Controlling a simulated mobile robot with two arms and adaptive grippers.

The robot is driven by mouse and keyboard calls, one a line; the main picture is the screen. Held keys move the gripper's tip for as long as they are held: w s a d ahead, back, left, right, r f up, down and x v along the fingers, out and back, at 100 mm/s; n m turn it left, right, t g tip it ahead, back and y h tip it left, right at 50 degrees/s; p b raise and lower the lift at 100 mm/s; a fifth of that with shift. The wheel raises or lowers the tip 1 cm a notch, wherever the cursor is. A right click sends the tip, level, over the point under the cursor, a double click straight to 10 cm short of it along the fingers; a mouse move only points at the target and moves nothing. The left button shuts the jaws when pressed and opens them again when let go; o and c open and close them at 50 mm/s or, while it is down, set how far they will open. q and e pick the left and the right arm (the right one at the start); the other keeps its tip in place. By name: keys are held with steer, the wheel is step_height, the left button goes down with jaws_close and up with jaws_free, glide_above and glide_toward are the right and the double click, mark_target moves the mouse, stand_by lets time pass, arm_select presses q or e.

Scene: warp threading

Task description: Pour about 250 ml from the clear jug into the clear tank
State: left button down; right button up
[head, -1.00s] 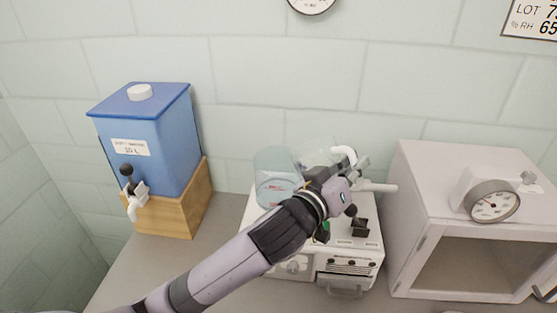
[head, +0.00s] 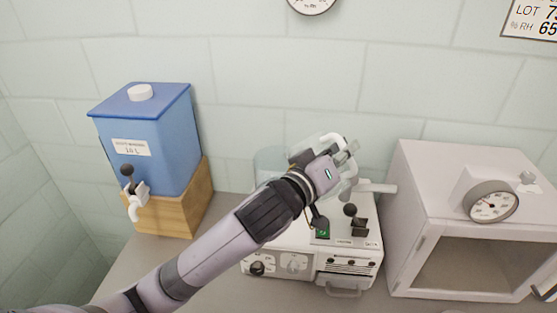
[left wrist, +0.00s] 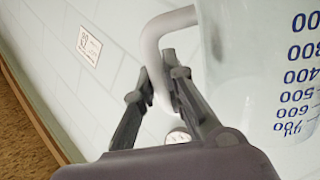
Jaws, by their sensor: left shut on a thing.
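My left gripper (head: 345,153) is above the white machine, shut on the white handle of the clear jug (head: 325,141). In the head view the gripper hides much of the jug. In the left wrist view the jug (left wrist: 255,75) is close on the right, with blue volume marks and a curved white handle (left wrist: 151,45) between the fingers (left wrist: 158,82). The liquid level in it is hard to make out. The clear tank (head: 268,163) stands at the machine's back left, just left of the jug, partly hidden by my arm. My right gripper is not in view.
The white machine (head: 300,262) has knobs, black levers and a white pipe at its right. A blue container (head: 160,150) with a tap stands on a wooden block at left. A white cabinet (head: 450,165) with a dial stands close on the right. A tiled wall is behind.

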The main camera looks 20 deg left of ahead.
arm_select(q)
steer(key=shift+a+r, duration=0.15)
steer(key=shift+r, duration=0.05)
steer(key=shift+w+a+r+n, duration=0.1)
steer(key=shift+a+r+n, duration=0.15)
steer(key=shift+r+n, duration=0.25)
steer(key=shift+w+a+r+n+p, duration=0.15)
steer(key=shift+a+r+n+p, duration=0.2)
steer(key=shift+r+n, duration=0.25)
stand_by(1.2)
steer(key=shift+w+a+r+n+b, duration=0.15)
steer(key=shift+a+n+b, duration=0.1)
steer(key=shift+a+n, duration=0.25)
steer(key=shift+w+a+r+n+b, duration=0.1)
steer(key=shift+w+a+n+b, duration=0.1)
steer(key=shift+a+n, duration=0.25)
stand_by(3.5)
steer(key=shift+d+f, duration=0.1)
